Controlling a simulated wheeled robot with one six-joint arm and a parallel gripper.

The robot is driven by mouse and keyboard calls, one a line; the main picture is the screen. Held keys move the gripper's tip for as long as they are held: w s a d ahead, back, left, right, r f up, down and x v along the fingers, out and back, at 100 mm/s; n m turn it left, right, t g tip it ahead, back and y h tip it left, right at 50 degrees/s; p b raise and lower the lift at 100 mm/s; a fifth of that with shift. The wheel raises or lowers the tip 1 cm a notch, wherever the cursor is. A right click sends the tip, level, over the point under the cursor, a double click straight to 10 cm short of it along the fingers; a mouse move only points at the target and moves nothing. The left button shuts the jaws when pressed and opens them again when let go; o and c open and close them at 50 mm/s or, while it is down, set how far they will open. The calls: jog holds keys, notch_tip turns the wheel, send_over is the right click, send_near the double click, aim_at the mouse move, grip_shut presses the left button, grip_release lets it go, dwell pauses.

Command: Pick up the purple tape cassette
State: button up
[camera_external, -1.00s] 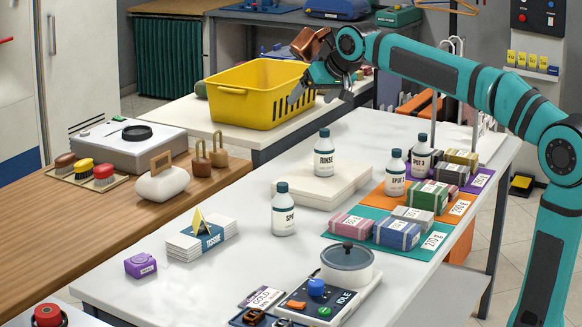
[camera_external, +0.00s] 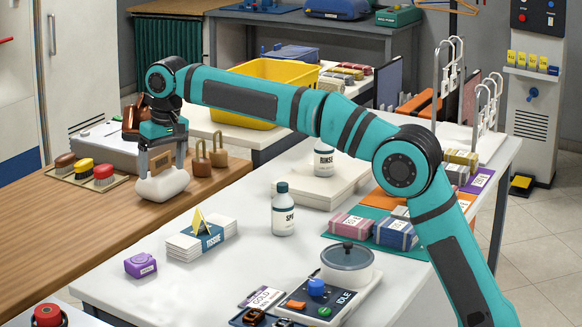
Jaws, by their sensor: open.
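The purple tape cassette (camera_external: 140,265) is a small block with a pale label on its front. It rests on the white table (camera_external: 185,290) near its left edge, in front of the tissue pack. My gripper (camera_external: 163,172) is up and to the right of the cassette in the picture, pointing down. Its two fingers are apart, with the white rounded block with a brown handle (camera_external: 163,184) showing just below and between them. I cannot tell whether the fingers touch that block. The cassette is fully visible and apart from my gripper.
The tissue pack (camera_external: 201,238) with a yellow tent card lies behind the cassette. A SPOT bottle (camera_external: 283,212) stands further right.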

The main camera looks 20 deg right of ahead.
jog(key=s+a+f+g+h, duration=0.1)
jog(key=s+a+f, duration=0.35)
jog(key=a, duration=0.35)
send_over(139, 260)
jog(key=shift+n, duration=0.4)
jog(key=f, duration=0.8)
jog(key=w+f, duration=0.1)
jog(key=f, duration=0.3)
jog(key=shift+f, duration=0.25)
jog(key=shift+s+f, duration=0.2)
jog(key=shift+f, duration=1.1)
jog(key=shift+s+f, duration=0.2)
jog(key=shift+f, duration=1.1)
jog(key=shift+c, duration=0.3)
jog(key=c, duration=1)
